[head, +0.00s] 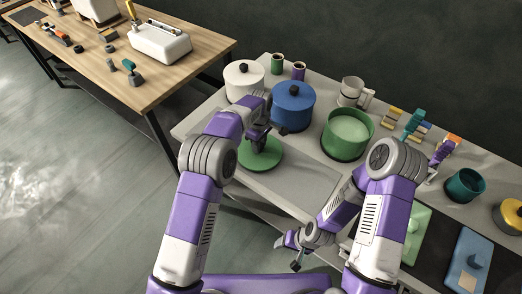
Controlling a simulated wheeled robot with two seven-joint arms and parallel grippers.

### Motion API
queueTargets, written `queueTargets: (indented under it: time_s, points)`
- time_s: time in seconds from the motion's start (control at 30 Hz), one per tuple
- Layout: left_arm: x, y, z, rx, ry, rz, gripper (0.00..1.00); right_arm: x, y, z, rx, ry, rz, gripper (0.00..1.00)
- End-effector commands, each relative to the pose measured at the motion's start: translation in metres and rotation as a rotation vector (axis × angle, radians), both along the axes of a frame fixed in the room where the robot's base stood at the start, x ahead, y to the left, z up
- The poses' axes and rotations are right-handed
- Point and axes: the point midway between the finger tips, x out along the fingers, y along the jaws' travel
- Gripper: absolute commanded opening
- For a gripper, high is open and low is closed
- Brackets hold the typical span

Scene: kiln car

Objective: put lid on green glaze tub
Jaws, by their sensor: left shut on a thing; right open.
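The green glaze tub (346,147) stands uncovered on the grey table, with pale green glaze (349,127) showing inside. The round green lid (262,160) is to the left of the tub, in front of the blue pot. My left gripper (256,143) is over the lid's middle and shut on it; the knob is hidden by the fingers. I cannot tell whether the lid touches the table. My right gripper (287,252) is open and empty, low near the table's front edge, apart from the tub and lid.
A lidded blue pot (292,109) stands between lid and tub, slightly behind. A lidded white pot (243,80), two small cups (277,64) and a white mug (351,90) are behind. A teal pot (464,186) stands right. Bare table (300,180) lies in front.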

Motion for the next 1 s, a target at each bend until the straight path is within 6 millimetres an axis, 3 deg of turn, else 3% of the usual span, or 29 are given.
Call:
queueTargets:
  time_s: [0.47, 1.0]
  points:
    - [0.000, 0.000, 0.005, -0.001, -0.001, 0.000, 0.00, 0.000, 0.000, 0.004, 0.000, 0.000, 0.000, 0.66]
    - [0.000, 0.000, 0.032, 0.000, -0.001, 0.000, 0.00, 0.000, 0.000, 0.027, 0.000, 0.000, 0.000, 0.66]
